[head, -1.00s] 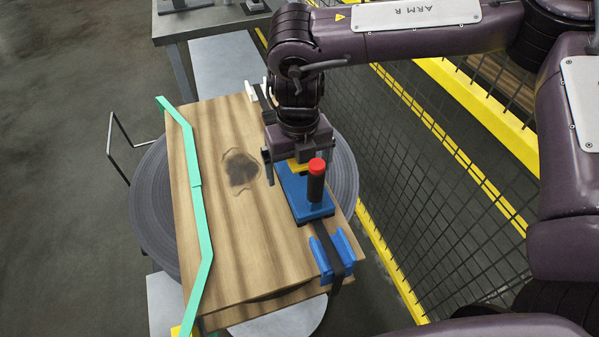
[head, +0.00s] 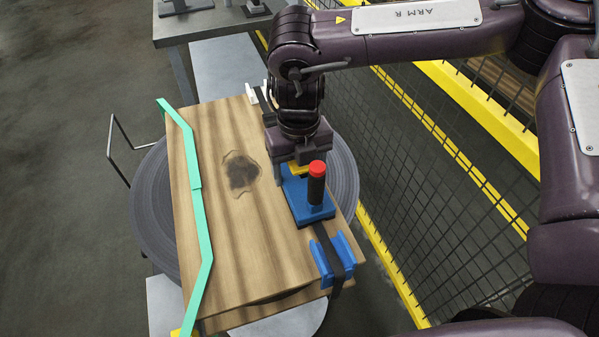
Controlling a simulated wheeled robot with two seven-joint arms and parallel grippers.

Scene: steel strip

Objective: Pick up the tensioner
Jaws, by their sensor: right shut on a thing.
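The tensioner is a blue tool (head: 314,215) with an upright black handle (head: 316,189) capped in red and a yellow part at its far end. It sits on the right side of the wooden board, over a dark strip. My right gripper (head: 292,170) points down at the tool's far end and is shut on the tensioner near the yellow part. The fingertips are partly hidden behind the handle and the tool body. My left gripper is not in view.
The wooden board (head: 215,240) lies on a round grey turntable (head: 152,220). A green band (head: 196,165) runs along its left side. A blue guide (head: 335,258) holds the dark strip (head: 325,238) at the near right. A mesh fence (head: 440,190) stands at right.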

